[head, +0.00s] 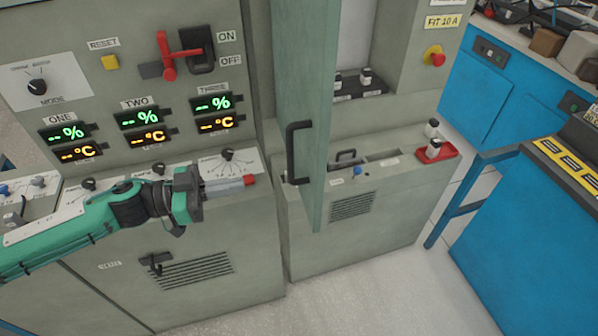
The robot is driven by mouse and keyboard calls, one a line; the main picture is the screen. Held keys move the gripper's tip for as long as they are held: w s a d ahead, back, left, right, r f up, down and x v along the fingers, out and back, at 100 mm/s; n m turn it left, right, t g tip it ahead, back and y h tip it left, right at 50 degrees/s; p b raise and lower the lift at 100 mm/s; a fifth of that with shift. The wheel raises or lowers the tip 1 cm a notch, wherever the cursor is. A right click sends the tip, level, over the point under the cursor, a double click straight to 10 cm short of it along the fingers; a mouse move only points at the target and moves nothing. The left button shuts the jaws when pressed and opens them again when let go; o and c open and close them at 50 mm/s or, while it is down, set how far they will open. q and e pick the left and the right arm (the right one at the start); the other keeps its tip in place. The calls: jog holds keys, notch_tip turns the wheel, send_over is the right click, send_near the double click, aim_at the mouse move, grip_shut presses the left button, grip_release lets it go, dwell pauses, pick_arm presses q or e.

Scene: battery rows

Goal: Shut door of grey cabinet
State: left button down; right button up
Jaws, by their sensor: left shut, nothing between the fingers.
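The grey cabinet (395,210) stands right of centre in the head view. Its grey-green door (318,90) is swung open toward me, seen nearly edge-on, with a black handle (291,150) on its left side. The recess behind the door shows a white back and a dark shelf (358,86) with small bottle-like items. My left gripper (248,181) is shut and empty, red-tipped, pointing right. In the picture it is a little left of the door handle, in front of the left cabinet's knobs. I cannot tell the exact depth gap. My right gripper is not in view.
The left control cabinet (215,280) has knobs, displays and a red lever (167,57). A red tray (436,153) with small items sits on the grey cabinet's ledge. A blue cart (530,230) stands at right. Pale floor (350,300) in front is clear.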

pick_arm(q)
jog(key=p, duration=0.5)
send_near(315, 171)
jog(key=x, duration=0.5)
jog(key=shift+w, duration=0.1)
jog(key=shift+x, duration=0.8)
jog(key=shift+d+f, duration=0.1)
jog(key=shift+f, duration=0.05)
jog(key=shift+d, duration=0.1)
